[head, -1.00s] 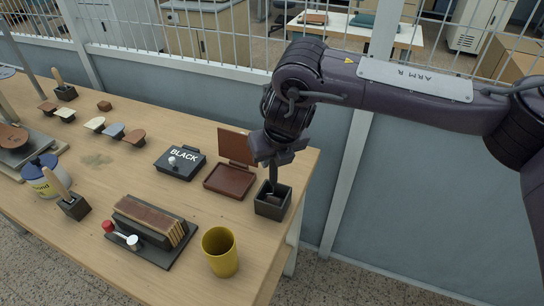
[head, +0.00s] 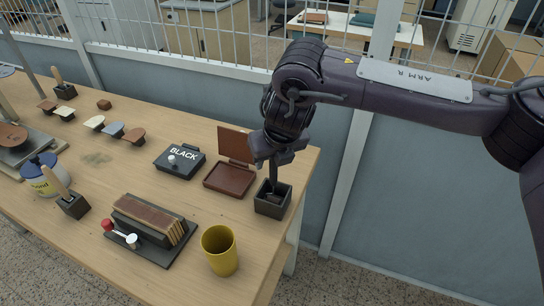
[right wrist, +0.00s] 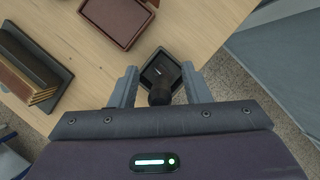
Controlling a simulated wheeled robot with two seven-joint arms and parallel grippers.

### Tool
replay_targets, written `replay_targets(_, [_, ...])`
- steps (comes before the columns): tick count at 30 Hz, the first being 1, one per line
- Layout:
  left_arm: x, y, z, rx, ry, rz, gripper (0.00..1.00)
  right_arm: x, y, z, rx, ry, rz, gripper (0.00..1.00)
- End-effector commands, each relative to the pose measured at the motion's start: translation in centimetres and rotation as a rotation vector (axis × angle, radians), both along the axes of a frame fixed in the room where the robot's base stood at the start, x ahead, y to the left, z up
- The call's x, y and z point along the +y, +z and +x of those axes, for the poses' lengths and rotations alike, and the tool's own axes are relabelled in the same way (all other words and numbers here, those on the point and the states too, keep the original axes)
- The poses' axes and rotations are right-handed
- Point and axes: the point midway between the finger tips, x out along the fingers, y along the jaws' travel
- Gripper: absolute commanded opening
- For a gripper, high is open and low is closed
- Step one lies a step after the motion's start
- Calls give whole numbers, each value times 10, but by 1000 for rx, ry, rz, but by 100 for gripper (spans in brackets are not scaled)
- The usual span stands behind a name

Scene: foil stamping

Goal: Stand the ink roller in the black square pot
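The black square pot (head: 270,209) stands near the right end of the table. The ink roller (head: 273,178) is upright, its lower end inside the pot and its upper part under my right gripper (head: 273,157). In the right wrist view, the fingers (right wrist: 158,88) are spread on either side of the dark roller handle (right wrist: 160,94), with a gap visible at each side. The pot's rim (right wrist: 147,70) shows beyond the handle. How the roller's lower end rests in the pot is partly hidden. My left gripper is not in view.
A brown open ink pad (head: 228,181), a black pad box marked BLACK (head: 180,163) and a yellow cup (head: 220,252) stand near the pot. A dark rack with brown pieces (head: 148,228) is further left. The table's right edge is close to the pot.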

Motion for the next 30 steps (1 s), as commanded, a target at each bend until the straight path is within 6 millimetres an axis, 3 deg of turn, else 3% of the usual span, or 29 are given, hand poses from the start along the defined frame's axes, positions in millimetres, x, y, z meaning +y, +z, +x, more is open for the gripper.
replay_targets(8, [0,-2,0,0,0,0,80,0,3,-1,-1,0,1,43])
replay_targets(21, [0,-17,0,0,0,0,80,-11,62,-24,-2,1,0,43])
replay_targets(30, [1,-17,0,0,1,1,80,-12,72,-28,1,-1,0,43])
